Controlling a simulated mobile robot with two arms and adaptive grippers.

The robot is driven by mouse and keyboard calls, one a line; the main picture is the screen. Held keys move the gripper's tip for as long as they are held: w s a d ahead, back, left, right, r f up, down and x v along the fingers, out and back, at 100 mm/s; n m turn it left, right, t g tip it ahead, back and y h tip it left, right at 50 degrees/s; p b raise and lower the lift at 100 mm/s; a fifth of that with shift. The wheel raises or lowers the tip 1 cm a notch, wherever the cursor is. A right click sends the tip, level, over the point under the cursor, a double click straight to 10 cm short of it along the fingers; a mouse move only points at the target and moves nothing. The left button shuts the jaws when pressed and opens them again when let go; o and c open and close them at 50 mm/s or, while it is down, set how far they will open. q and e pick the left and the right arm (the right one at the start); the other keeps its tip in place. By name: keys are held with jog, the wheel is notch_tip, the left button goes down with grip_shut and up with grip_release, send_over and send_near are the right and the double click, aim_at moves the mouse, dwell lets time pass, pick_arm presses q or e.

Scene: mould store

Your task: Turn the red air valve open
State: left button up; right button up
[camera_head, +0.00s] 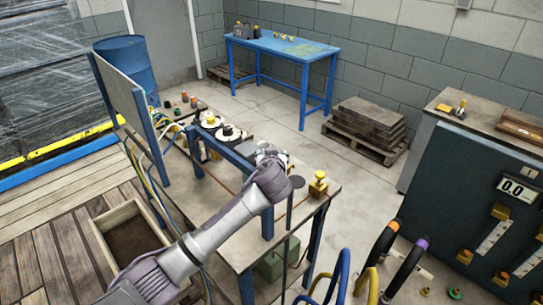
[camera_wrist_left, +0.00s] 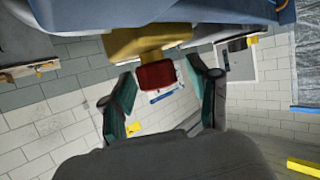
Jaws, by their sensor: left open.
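In the left wrist view a red block-shaped part (camera_wrist_left: 155,76), which looks like the red air valve's handle, hangs below a yellow body (camera_wrist_left: 145,42). My left gripper (camera_wrist_left: 167,84) is open, with one teal-padded finger on each side of the red part. Gaps show between the red part and both fingers. In the head view my left gripper (camera_head: 268,153) is at the far end of my arm, over the blue-framed bench (camera_head: 237,245). I cannot make out the red valve there; the arm and gripper may hide it. My right gripper is not in view.
A yellow fitting (camera_head: 319,183) stands on the bench right of my gripper. Black and white round parts (camera_head: 228,133) lie behind it. Coloured hoses (camera_head: 385,260) rise at the front right, near a dark cabinet (camera_head: 470,200). Floor is clear toward the stacked pallet (camera_head: 367,130).

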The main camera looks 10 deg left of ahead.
pick_arm(q)
jog(key=shift+s+d+r, duration=0.15)
jog(key=shift+s+d, duration=0.05)
jog(key=shift+s, duration=0.3)
jog(key=v, duration=1.1)
